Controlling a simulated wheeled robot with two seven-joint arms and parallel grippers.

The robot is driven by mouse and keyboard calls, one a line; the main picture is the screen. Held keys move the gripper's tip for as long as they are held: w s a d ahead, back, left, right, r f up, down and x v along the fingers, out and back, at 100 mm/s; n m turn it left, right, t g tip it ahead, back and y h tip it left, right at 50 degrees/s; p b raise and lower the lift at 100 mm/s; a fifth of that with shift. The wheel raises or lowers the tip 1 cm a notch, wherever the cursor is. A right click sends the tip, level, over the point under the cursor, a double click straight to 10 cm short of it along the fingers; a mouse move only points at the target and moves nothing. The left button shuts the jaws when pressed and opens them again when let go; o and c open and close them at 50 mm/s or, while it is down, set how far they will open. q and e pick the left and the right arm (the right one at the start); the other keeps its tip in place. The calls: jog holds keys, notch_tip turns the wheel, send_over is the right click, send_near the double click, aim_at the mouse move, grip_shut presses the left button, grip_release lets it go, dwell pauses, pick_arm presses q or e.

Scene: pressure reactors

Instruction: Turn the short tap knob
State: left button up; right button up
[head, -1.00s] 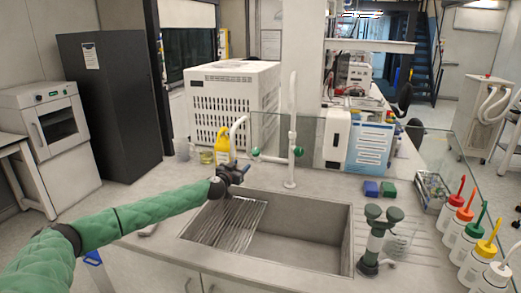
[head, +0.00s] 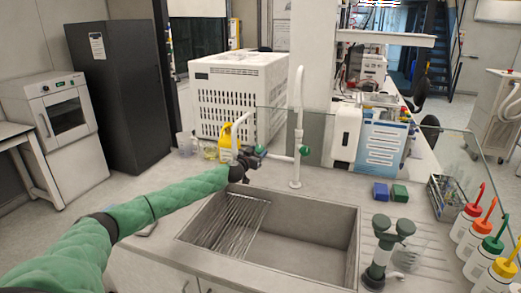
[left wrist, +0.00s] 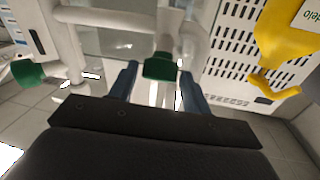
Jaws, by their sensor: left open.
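The white tap (head: 298,120) stands behind the sink, with a tall spout and a shorter curved spout (head: 240,122) on its left. A green knob (head: 261,150) sits on the left, near the short spout; a second green knob (head: 304,150) is on the tall post. My left gripper (head: 249,158) is at the left knob, its blue fingers open. In the left wrist view the near green knob (left wrist: 160,66) lies between the fingertips, with a gap on each side; contact is not visible. The other green knob (left wrist: 27,73) is at far left. My right gripper is not in view.
The sink (head: 300,262) with a drying rack lies below my left arm. A yellow bottle (head: 225,142) stands just left of the tap, before a white vented box (head: 235,100). A glass panel is behind the tap. Colour-capped bottles (head: 485,232) stand at right.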

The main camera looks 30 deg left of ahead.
pick_arm(q)
jog(key=shift+w+a+r, duration=0.1)
jog(key=shift+w, duration=1.3)
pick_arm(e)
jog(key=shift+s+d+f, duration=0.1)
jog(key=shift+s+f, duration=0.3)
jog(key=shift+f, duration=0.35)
pick_arm(q)
jog(key=c, duration=0.7)
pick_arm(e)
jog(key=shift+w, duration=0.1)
pick_arm(q)
jog(key=shift+p, duration=0.35)
